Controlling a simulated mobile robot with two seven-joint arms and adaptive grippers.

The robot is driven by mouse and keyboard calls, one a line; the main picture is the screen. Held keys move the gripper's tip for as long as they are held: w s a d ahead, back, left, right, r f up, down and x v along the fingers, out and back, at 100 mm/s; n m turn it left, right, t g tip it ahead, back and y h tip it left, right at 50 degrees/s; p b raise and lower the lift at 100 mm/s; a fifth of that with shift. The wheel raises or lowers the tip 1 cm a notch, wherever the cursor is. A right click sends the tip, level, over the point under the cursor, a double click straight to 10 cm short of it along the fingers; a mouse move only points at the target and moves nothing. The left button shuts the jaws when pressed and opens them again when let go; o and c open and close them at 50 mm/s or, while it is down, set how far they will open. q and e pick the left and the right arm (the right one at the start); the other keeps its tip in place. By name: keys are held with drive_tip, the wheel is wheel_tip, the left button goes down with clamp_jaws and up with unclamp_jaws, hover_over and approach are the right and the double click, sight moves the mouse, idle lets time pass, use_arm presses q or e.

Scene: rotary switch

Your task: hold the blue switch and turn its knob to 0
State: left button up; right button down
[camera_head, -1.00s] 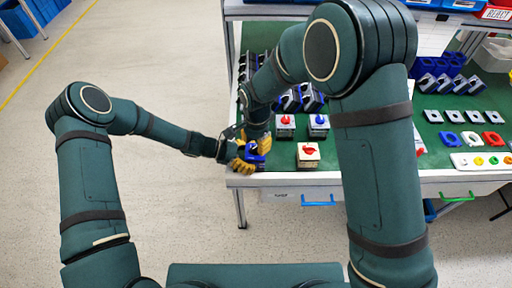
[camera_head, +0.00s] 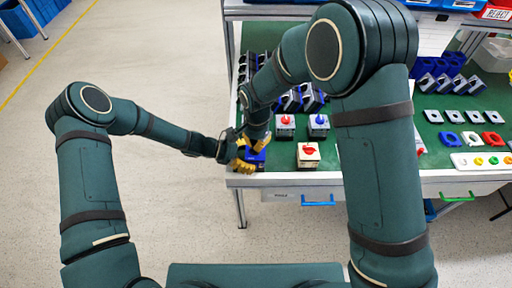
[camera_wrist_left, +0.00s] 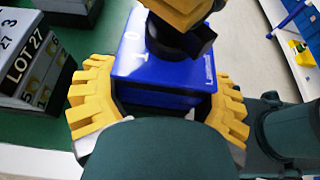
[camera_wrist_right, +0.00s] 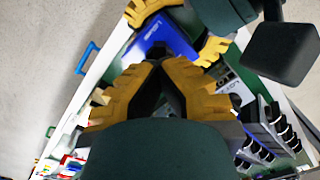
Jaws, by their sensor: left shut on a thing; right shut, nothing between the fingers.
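The blue switch (camera_head: 256,156) is at the front left corner of the green table. My left gripper (camera_wrist_left: 160,88) is shut on the blue switch, one yellow finger on each side of its body. Its black knob (camera_wrist_left: 186,42) shows in the left wrist view, partly covered by a yellow fingertip of my right gripper. White marks show on the top face beside the knob; its exact setting is unclear. My right gripper (camera_wrist_right: 160,68) is shut and empty, its fingertips at or just above the knob. Contact cannot be told. The switch also shows in the right wrist view (camera_wrist_right: 148,42).
Two grey switches with red (camera_head: 286,121) and blue (camera_head: 319,122) knobs and a pale box with a red knob (camera_head: 308,153) stand right of the blue switch. Rows of dark blocks (camera_head: 290,100) stand behind. The table's front edge is close by.

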drive_tip(key=n, duration=1.3)
drive_tip(key=c, duration=1)
unclamp_jaws()
drive_tip(key=shift+d+r, duration=0.1)
drive_tip(key=shift+r, duration=2.4)
drive_tip(key=shift+c, duration=0.3)
